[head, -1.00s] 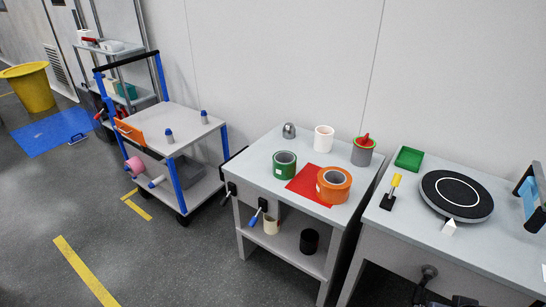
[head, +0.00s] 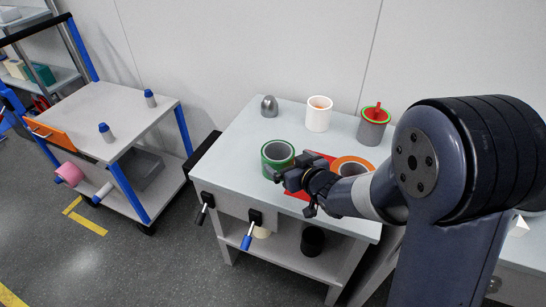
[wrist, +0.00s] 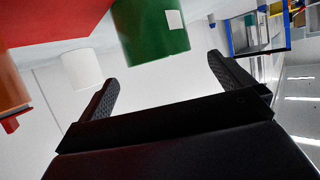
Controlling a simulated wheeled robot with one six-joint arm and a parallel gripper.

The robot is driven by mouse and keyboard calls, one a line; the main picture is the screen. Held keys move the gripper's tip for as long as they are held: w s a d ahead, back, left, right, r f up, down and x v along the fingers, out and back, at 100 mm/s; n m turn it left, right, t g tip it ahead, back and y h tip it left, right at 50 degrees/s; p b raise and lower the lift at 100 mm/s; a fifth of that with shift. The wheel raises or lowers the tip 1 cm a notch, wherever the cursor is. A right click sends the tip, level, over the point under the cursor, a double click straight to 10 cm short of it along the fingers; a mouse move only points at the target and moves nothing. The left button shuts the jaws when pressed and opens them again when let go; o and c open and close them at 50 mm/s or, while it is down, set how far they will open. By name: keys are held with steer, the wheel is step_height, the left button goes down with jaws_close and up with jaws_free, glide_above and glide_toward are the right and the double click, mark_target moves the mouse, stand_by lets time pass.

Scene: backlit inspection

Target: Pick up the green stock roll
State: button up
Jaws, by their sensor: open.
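The green stock roll (head: 277,157) stands upright on the white table (head: 235,150), with a grey inside. In the wrist view, which looks upside down, the green roll (wrist: 152,28) shows its outer wall and a small white label, just beyond and between my fingers. My gripper (head: 283,178) is open and empty at the near side of the roll. Both black fingers of my gripper (wrist: 163,72) show apart. In the head view my gripper overlaps the roll's lower right edge; I cannot tell whether they touch.
The orange roll (head: 352,163) sits on the red mat (head: 318,158) to the right, partly behind my arm. A white cup (head: 318,114), a grey cup with a red-and-green top (head: 373,127) and a grey dome (head: 269,106) stand behind. A cart (head: 105,117) stands to the left.

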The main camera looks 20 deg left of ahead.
mark_target(272, 149)
steer(key=x, duration=0.8)
steer(key=shift+w+f, duration=0.15)
steer(key=shift+w, duration=0.1)
steer(key=c, duration=0.9)
